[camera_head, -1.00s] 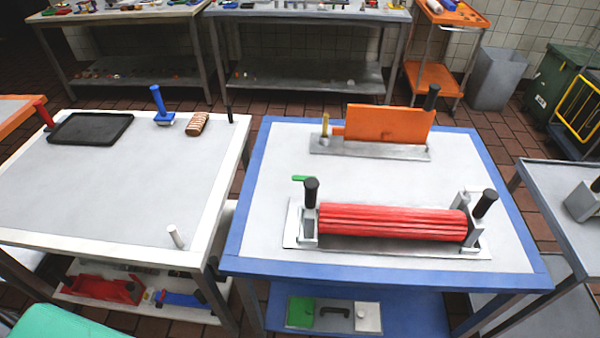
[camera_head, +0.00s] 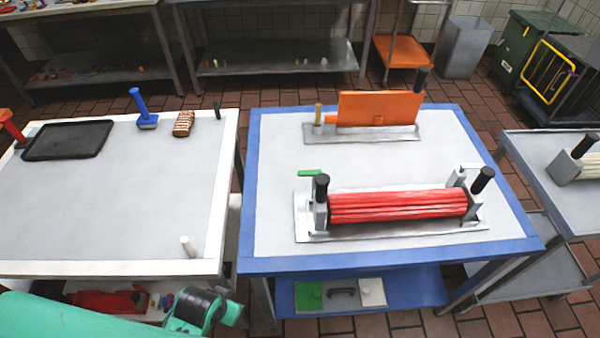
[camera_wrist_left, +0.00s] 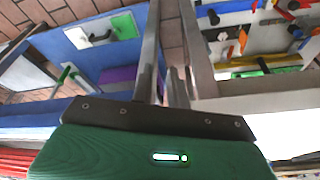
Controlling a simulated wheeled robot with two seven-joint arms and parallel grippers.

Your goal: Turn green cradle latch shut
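The green latch (camera_head: 309,173) is a small flat lever at the back left corner of the metal cradle (camera_head: 306,226), beside the left black-knobbed post (camera_head: 321,188). It points to the left. A ribbed red roller (camera_head: 397,206) lies across the cradle. My left arm (camera_head: 60,318) enters at the bottom left of the head view. Its wrist (camera_head: 200,310) is low in front of the white table, well away from the latch. The fingertips are hidden there. In the left wrist view, metal bars rise from my left gripper (camera_wrist_left: 165,60), but the finger gap is unclear. My right gripper is not in view.
The cradle stands on a blue-edged table (camera_head: 250,200). An orange plate (camera_head: 380,108) stands behind it. The white table (camera_head: 120,268) at left holds a black tray (camera_head: 68,140) and a blue-handled tool (camera_head: 143,108). The blue table's lower shelf (camera_head: 415,290) holds green and white blocks.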

